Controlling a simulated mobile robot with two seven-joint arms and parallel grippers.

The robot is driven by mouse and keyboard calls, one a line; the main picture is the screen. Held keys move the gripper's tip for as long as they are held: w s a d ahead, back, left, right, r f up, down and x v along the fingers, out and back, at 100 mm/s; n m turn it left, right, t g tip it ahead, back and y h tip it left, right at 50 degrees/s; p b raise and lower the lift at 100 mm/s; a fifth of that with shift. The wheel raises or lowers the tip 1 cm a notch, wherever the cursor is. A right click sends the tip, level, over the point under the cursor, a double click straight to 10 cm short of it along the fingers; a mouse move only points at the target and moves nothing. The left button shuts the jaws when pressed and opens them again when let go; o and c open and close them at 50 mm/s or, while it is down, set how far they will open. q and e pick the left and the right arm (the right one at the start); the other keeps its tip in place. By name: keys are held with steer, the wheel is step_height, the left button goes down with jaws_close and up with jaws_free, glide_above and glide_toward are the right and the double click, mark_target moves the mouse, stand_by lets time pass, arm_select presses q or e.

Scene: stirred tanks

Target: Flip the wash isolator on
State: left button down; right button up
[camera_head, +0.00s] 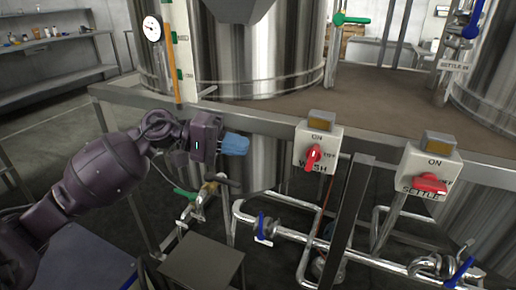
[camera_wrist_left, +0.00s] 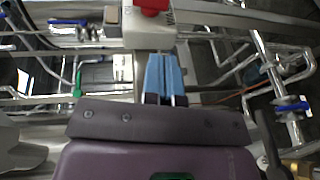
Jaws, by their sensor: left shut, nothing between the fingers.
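The wash isolator (camera_head: 301,150) is a pale box on the front rail, marked ON at the top and WASH below. Its red handle (camera_head: 313,158) stands nearly upright, its upper end towards ON. My left gripper (camera_head: 240,144) has blue fingers, shut and empty, to the left of the box and apart from it. In the left wrist view the closed fingers (camera_wrist_left: 164,68) point towards the box (camera_wrist_left: 148,32), and the red handle (camera_wrist_left: 152,5) is cut off by the top edge. My right gripper is not in view.
The settle isolator (camera_head: 445,165) is to the right, its red handle (camera_head: 429,184) lying sideways. A steel rail (camera_head: 265,122) runs behind the boxes. Pipes with a blue-handled valve (camera_head: 262,226) lie below. A gauge (camera_head: 152,29) and a large tank (camera_head: 250,50) stand behind.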

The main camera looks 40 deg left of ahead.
arm_select(q)
steer(key=shift+v, duration=1.1)
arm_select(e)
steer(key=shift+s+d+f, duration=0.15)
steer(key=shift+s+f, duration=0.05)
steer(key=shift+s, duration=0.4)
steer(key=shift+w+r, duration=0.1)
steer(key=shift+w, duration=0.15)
